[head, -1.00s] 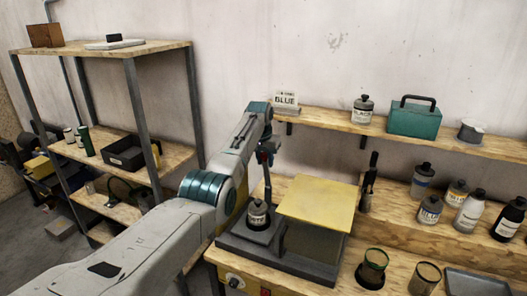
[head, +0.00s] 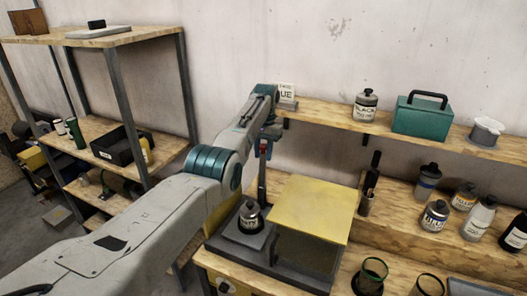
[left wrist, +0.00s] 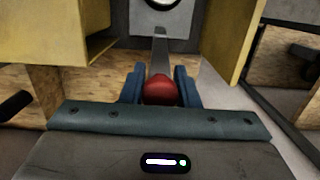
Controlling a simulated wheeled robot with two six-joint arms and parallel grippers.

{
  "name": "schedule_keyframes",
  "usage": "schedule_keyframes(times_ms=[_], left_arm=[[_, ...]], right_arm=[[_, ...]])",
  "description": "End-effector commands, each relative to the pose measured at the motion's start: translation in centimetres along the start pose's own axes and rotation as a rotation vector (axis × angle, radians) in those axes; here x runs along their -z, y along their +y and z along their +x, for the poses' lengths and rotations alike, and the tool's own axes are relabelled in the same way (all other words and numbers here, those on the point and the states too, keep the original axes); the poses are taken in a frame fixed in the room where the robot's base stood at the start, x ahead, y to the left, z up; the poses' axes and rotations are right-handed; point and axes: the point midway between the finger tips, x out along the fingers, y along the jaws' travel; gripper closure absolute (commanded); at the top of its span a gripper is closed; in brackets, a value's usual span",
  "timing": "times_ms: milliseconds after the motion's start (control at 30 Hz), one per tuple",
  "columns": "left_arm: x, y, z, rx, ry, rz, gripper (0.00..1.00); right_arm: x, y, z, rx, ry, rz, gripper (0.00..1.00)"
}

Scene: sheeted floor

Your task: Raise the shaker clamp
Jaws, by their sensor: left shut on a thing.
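The shaker (head: 226,246) is a dark grey base with a yellow lid panel (head: 315,209) at its right. A small labelled bottle (head: 250,217) stands upright on its dark plate. My left gripper (head: 264,150) is above and slightly right of the bottle, beside a dark upright post. In the left wrist view my left gripper (left wrist: 160,86) has its blue fingers shut on a red knob (left wrist: 160,91). A grey bar runs from the knob to a grey plate (left wrist: 163,24) with a round ring. The clamp's contact with the bottle cannot be made out. My right gripper is not in view.
A wall shelf (head: 325,122) behind holds a sign, a black-labelled bottle and a teal box (head: 424,117). Several bottles stand on the bench at right. Two open cups (head: 372,275) are in front. A shelving rack (head: 118,85) stands at left.

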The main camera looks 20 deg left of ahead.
Motion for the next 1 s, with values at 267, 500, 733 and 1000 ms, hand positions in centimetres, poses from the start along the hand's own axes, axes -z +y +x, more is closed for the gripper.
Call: schedule_keyframes(times_ms=[267, 500, 733, 1000], left_arm=[[0.0, 0.0, 0.1, -0.001, -0.002, 0.000, 0.50], [0.0, 0.0, 0.0, 0.000, -0.001, 0.000, 0.50], [-0.1, -0.3, -2.7, 0.000, 0.002, -0.002, 0.50], [-0.8, -0.7, -7.9, -0.001, 0.000, -0.006, 0.50]], right_arm=[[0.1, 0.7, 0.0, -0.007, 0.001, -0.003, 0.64], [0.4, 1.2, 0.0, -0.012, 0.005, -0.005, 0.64], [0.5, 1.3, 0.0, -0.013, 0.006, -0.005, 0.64], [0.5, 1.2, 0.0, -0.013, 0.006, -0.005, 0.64]])
